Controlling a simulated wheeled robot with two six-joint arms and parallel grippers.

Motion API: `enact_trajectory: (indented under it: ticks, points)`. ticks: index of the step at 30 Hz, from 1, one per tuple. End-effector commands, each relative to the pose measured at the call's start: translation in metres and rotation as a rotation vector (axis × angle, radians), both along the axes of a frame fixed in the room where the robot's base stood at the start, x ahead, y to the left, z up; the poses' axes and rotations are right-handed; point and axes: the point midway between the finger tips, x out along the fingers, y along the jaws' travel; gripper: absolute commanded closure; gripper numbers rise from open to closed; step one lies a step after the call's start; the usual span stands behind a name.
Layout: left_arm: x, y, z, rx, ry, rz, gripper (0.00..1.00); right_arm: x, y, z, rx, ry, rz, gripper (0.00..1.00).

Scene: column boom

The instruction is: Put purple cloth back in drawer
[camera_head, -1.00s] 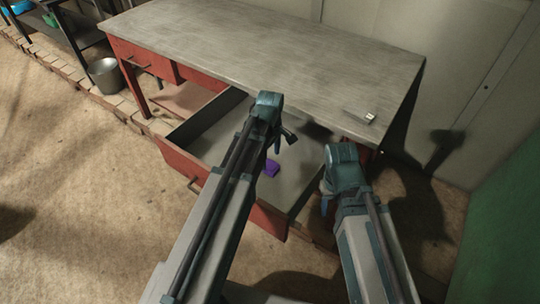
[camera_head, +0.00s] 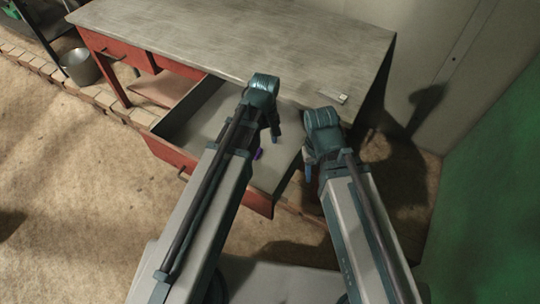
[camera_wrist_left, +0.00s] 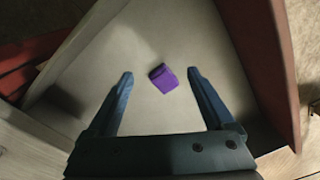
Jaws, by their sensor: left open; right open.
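The purple cloth (camera_wrist_left: 163,77) lies as a small folded piece on the light floor of the open drawer (camera_wrist_left: 190,30) in the left wrist view. In the head view only a sliver of the cloth (camera_head: 259,154) shows beside my left arm. The red-fronted drawer (camera_head: 190,128) is pulled out from the desk. My left gripper (camera_head: 273,130) is over the drawer, open and empty. In the left wrist view its fingers (camera_wrist_left: 160,85) are apart, with the cloth beyond and between their tips. My right gripper (camera_head: 307,172) is at the drawer's right side, open, with nothing seen in it.
The grey-topped desk (camera_head: 240,35) stands behind the drawer, with a small pale object (camera_head: 342,98) near its right front edge. A metal bucket (camera_head: 80,66) is at the far left. A green wall (camera_head: 490,190) bounds the right. Open floor (camera_head: 80,200) lies at left.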

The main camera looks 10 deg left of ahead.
Motion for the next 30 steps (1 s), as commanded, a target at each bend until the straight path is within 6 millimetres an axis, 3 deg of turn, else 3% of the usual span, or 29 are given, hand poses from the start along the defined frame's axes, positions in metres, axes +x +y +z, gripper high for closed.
enact_trajectory:
  ticks: [1, 3, 6, 12, 18, 30]
  points:
    - [-0.024, -0.013, 0.0, 0.008, 0.01, -0.161, 0.14, 0.0, 0.0, 0.0, 0.0, 0.0, 0.0, 0.5]
    - [-0.043, -0.026, 0.0, 0.019, 0.026, -0.368, 0.14, 0.0, 0.0, 0.0, 0.0, 0.0, 0.0, 0.5]
    - [-0.063, -0.039, 0.001, 0.029, 0.044, -0.605, 0.14, 0.0, 0.0, 0.0, 0.0, 0.0, 0.0, 0.5]
    - [-0.088, -0.052, 0.001, 0.043, 0.072, -0.899, 0.14, 0.0, 0.0, 0.0, 0.0, 0.0, 0.0, 0.5]
    - [-0.094, -0.056, 0.001, 0.046, 0.081, -0.986, 0.14, 0.0, 0.0, 0.0, 0.0, 0.0, 0.0, 0.5]
    - [-0.093, -0.056, 0.009, 0.046, 0.08, -0.983, 0.14, 0.0, 0.0, 0.008, 0.0, 0.0, 0.0, 0.5]
